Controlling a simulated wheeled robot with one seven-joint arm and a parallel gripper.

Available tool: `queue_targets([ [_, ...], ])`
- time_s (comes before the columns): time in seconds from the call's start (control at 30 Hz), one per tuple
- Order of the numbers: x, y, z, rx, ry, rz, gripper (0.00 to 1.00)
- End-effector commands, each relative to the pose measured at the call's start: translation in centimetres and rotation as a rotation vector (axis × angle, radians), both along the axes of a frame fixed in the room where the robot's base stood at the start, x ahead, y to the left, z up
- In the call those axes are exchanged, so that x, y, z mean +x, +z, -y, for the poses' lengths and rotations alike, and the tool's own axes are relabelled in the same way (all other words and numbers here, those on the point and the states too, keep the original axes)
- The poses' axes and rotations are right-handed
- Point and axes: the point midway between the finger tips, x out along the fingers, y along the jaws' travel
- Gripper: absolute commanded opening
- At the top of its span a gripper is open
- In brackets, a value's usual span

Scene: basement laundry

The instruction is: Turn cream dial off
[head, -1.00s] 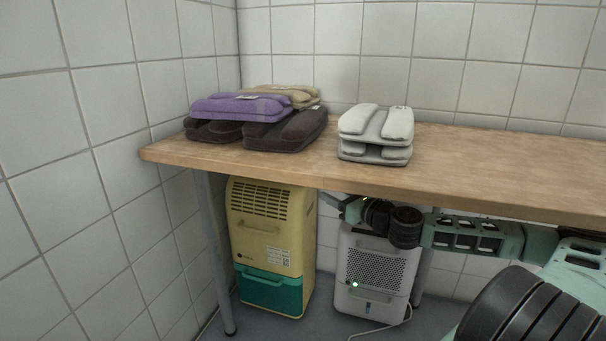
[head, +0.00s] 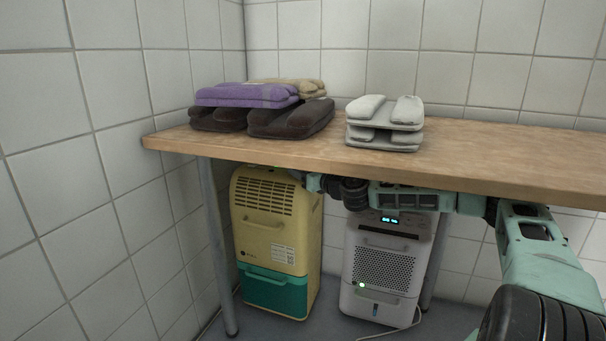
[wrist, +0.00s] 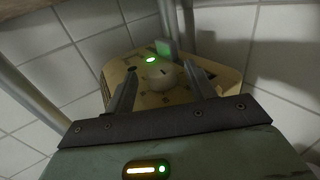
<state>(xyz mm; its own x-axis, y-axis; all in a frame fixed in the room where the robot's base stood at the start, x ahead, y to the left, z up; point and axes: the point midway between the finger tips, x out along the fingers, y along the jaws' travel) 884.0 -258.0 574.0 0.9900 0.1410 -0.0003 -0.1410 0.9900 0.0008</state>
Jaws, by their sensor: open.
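The cream dehumidifier (head: 275,217) with a teal lower tank stands on the floor under the table. The wrist view looks down on its cream top (wrist: 222,76). A round cream dial (wrist: 166,77) with a pointer mark sits there, near a lit green lamp (wrist: 151,60) and a green square block (wrist: 167,48). My gripper (wrist: 161,73) is open, with one finger on each side of the dial in the picture. I cannot tell whether the fingers touch it. In the head view my gripper (head: 298,175) is at the machine's top right edge, partly hidden under the tabletop.
The wooden tabletop (head: 480,160) is close above my arm. A white dehumidifier (head: 385,265) with a green light stands to the right under my arm. A table leg (head: 217,250) stands to the left. Folded purple (head: 245,94) and white (head: 385,125) textiles lie on the table.

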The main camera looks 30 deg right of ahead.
Motion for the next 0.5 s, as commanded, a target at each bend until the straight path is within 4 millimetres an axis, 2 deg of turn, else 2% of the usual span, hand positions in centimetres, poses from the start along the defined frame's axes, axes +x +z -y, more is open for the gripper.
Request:
queue_targets([
  [0.33,0.4,0.06,-0.09,0.0,0.001,0.0,0.55],
  [0.37,0.4,0.06,-0.08,0.0,0.001,0.0,0.49],
  [0.5,0.38,0.05,-0.07,-0.001,0.001,0.0,0.1],
])
